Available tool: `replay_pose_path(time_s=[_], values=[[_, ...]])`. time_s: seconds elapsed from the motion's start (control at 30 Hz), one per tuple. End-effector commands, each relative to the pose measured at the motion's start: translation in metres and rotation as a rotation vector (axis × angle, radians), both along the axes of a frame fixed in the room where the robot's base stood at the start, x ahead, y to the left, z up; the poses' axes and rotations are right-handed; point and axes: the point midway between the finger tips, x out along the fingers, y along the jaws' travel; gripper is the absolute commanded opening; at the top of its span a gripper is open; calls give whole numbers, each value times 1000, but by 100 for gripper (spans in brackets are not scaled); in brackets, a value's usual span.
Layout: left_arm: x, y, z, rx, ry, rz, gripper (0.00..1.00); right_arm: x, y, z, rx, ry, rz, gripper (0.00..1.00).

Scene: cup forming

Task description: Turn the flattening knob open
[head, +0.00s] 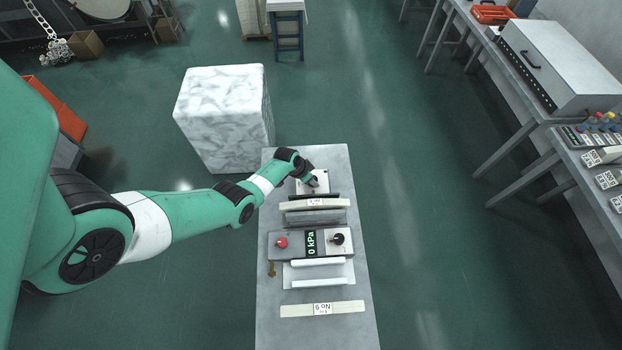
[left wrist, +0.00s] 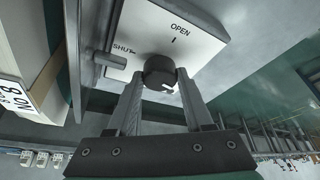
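The flattening knob (left wrist: 160,70) is a dark round knob on a pale panel (left wrist: 200,42) marked OPEN and SHUT, seen in the left wrist view. A small white mark shows on its near edge. The fingers of my left gripper (left wrist: 159,76) stand on either side of the knob and appear to touch it. In the head view my left gripper (head: 312,181) is at the small pale panel (head: 320,176) at the far end of the narrow table and hides part of it. My right gripper is not in view.
The grey table (head: 275,330) also bears a control box (head: 294,243) with a red knob, a black knob and a "0 kPa" display. Pale bars (head: 322,308) lie nearer. A marbled block (head: 222,105) stands beyond the table at left.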

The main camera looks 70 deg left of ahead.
Motion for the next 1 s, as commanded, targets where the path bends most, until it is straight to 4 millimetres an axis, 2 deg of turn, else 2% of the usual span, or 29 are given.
replay_pose_path(time_s=[0.03,0.2,0.63,1.0], values=[[0,0,0,0,0,0,29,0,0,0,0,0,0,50],[0,0,0,0,0,0,0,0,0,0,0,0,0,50],[0,-1,0,-1,3,74,0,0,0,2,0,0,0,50],[1,-3,-1,0,3,349,0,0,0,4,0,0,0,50]])
